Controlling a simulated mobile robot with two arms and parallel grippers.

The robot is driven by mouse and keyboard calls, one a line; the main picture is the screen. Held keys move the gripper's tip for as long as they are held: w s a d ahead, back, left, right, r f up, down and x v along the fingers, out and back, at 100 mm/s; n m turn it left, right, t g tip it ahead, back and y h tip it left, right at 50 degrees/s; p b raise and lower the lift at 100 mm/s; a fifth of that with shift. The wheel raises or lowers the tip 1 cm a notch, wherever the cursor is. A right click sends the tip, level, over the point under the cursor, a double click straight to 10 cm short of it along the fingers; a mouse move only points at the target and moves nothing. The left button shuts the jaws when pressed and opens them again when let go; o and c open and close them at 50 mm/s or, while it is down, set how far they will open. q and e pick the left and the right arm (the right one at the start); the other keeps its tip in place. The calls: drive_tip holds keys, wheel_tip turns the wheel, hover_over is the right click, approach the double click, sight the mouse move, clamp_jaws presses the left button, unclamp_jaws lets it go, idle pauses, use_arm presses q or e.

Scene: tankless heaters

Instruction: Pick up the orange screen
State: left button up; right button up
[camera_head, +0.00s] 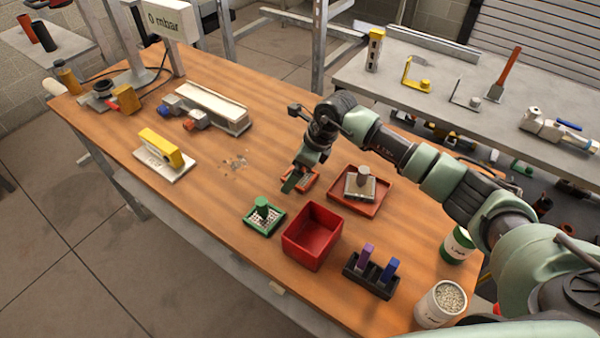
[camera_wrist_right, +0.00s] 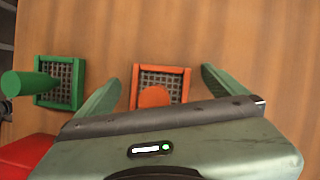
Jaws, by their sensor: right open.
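The orange screen (camera_wrist_right: 162,73) is a small square frame with a dark mesh and a round orange handle rising from it. In the head view the orange screen (camera_head: 313,178) lies on the wooden table, partly hidden by my right gripper (camera_head: 297,181). In the right wrist view my right gripper (camera_wrist_right: 160,85) is open, with one finger on each side of the screen. The handle shows between the fingers, close to the gripper body. I see no grip on it. My left gripper is not in view.
A green screen (camera_head: 264,216) sits to the left of the orange one, and a red bin (camera_head: 312,236) in front. A red tray (camera_head: 371,203) with a grey handled block stands close on the right. A dark rack (camera_head: 372,284) holds purple and blue pieces.

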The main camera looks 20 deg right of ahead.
drive_tip(key=c, duration=1.5)
drive_tip(key=shift+r, duration=0.1)
